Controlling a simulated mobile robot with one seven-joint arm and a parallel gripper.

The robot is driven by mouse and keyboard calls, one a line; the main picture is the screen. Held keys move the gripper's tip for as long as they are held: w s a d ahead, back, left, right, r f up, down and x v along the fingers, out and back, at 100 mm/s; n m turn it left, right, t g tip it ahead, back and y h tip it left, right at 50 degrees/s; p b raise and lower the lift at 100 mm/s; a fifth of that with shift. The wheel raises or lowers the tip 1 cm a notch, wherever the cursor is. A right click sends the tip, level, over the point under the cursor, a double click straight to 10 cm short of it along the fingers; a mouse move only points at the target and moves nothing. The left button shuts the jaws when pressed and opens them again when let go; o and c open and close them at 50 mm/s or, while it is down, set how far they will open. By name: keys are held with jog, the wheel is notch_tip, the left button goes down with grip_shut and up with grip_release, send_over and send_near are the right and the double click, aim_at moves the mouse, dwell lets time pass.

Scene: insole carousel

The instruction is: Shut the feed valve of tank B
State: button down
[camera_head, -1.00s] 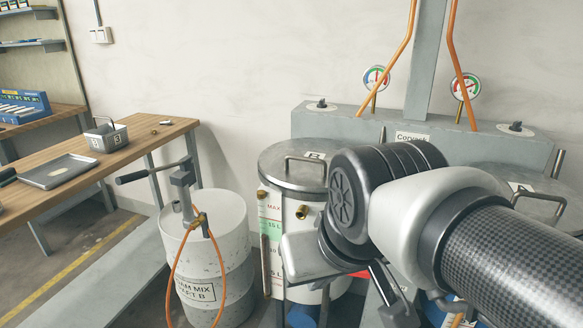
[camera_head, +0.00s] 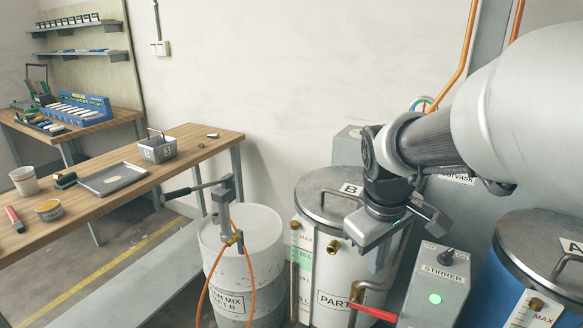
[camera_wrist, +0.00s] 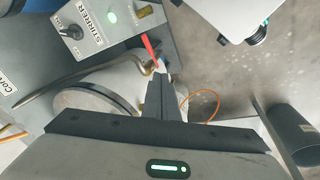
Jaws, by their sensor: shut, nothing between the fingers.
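Tank B (camera_head: 310,268) is a white cylinder with a grey lid marked B (camera_head: 351,189) and a "PART" label on its front. A red lever (camera_head: 375,312) sticks out to the right from a pipe low on the tank's front. The red lever also shows in the wrist view (camera_wrist: 149,46), just beyond my fingertips. My gripper (camera_wrist: 160,74) is shut and empty, pointing toward the lever's pipe end. In the head view my gripper (camera_head: 384,256) is in front of the tank's upper right side, above the lever. Contact with the lever cannot be told.
A grey stirrer box (camera_head: 437,277) with a knob and green light stands right of the lever. A blue tank marked A (camera_head: 490,285) is at far right. A white drum (camera_head: 240,255) with a pump and orange hose stands left. A wooden bench (camera_head: 190,150) is behind.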

jog(key=w+d+f+n+g+p, duration=0.2)
jog(key=w+d+n+p, duration=0.1)
jog(key=w, duration=0.2)
jog(key=n+g+p, duration=0.1)
jog(key=n+p, duration=0.2)
send_near(384, 312)
jog(key=f, duration=0.2)
jog(key=f+b, duration=0.1)
jog(key=f, duration=0.1)
jog(key=f+b, duration=0.1)
jog(key=f, duration=0.1)
jog(key=shift+s+d+f, duration=0.1)
jog(key=shift+d+f, duration=0.1)
jog(key=shift+d, duration=0.2)
